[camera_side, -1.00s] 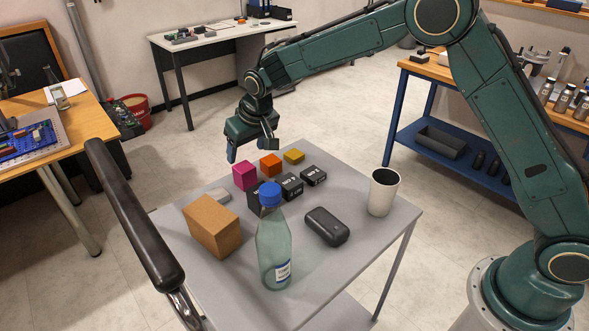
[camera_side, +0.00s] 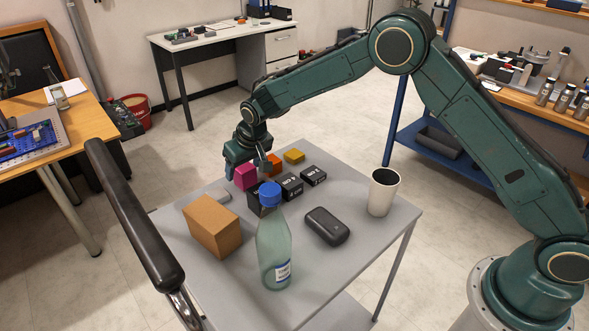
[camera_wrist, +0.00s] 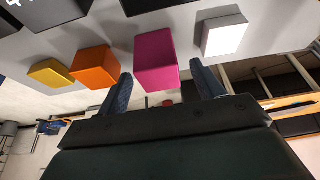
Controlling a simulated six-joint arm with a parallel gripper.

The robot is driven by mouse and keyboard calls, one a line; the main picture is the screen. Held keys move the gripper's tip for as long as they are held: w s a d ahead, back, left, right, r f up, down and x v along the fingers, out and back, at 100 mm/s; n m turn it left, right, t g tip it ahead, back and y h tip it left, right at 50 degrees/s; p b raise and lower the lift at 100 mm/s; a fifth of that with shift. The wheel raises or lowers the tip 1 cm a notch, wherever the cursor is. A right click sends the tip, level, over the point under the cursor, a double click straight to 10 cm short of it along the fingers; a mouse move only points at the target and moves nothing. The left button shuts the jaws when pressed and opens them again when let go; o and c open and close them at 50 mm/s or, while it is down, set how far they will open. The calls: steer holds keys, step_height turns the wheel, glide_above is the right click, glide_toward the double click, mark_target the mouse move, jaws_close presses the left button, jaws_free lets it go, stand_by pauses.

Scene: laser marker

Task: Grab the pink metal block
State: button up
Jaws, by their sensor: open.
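The pink metal block (camera_side: 245,177) stands on the grey cart top near its far left edge. It also shows in the wrist view (camera_wrist: 156,58), between my two fingers in the picture. My gripper (camera_side: 246,168) is low at the far side of the block, with one finger left of it and one near its right. In the wrist view my gripper (camera_wrist: 160,88) has its fingers wide apart with nothing held. I cannot tell whether a finger touches the block.
An orange block (camera_side: 273,165) and a yellow block (camera_side: 294,156) stand right of the pink one. Dark boxes (camera_side: 290,185) are in front. A white block (camera_wrist: 223,35) is close beside one finger. A cardboard box (camera_side: 212,226), bottle (camera_side: 273,245), black case (camera_side: 327,226) and cup (camera_side: 383,192) stand nearer.

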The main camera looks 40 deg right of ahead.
steer(key=shift+x, duration=1.4)
steer(key=c, duration=1.3)
steer(key=shift+r, duration=0.2)
step_height(320, 180, up, 20)
steer(key=shift+f, duration=0.15)
